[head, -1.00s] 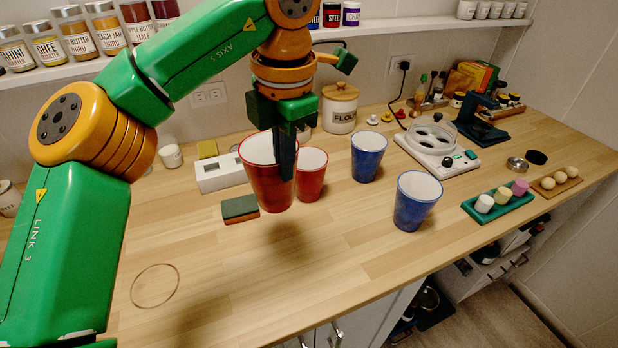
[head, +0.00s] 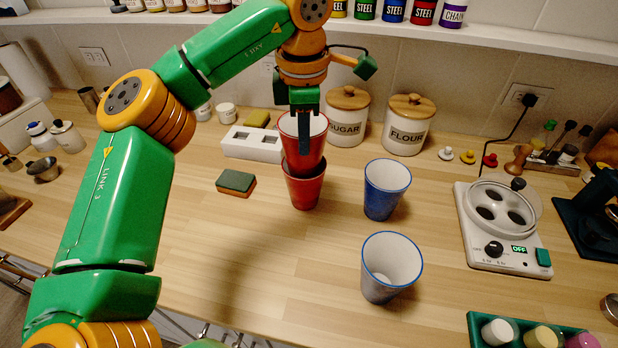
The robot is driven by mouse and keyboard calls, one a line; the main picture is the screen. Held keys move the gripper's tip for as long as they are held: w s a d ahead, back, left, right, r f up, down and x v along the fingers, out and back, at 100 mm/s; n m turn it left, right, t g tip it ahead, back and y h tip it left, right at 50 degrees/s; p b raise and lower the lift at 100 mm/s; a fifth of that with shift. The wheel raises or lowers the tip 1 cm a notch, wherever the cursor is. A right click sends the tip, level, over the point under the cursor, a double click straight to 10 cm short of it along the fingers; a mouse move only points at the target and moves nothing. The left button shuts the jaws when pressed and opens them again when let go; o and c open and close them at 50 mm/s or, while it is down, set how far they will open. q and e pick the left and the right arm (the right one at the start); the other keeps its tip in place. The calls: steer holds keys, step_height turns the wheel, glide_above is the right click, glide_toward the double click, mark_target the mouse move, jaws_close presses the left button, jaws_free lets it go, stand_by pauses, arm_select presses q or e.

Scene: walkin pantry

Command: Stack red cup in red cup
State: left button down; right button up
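My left gripper (head: 304,128) points down and is shut on the wall of the upper red cup (head: 305,153), which has a white inside. This cup is upright, directly over the lower red cup (head: 303,192) on the counter. Its bottom end appears to sit inside the lower cup's rim; how deep it rests, or whether it bears on the lower cup, I cannot tell. My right gripper is not in view.
A green-and-brown sponge (head: 236,183) lies to the left, and a white block with slots (head: 252,145) behind it. Sugar (head: 346,118) and flour (head: 406,125) canisters stand behind. A white appliance (head: 503,258) is at right.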

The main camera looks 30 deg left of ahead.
mark_target(305, 178)
arm_select(q)
step_height(305, 178, down, 5)
steer(key=shift+a+r, duration=0.1)
steer(key=shift+d, duration=0.2)
steer(key=shift+f+b, duration=0.35)
steer(key=shift+f, duration=0.45)
steer(key=c, duration=1.1)
jaws_free()
steer(key=shift+r, duration=0.1)
steer(key=shift+r+p, duration=0.35)
steer(key=r, duration=0.4)
steer(key=s+r+p, duration=0.1)
steer(key=r, duration=0.3)
steer(key=r+p, duration=0.1)
steer(key=r, duration=0.3)
steer(key=shift+s+d+r, duration=0.15)
steer(key=shift+d+r, duration=0.1)
steer(key=shift+d, duration=0.1)
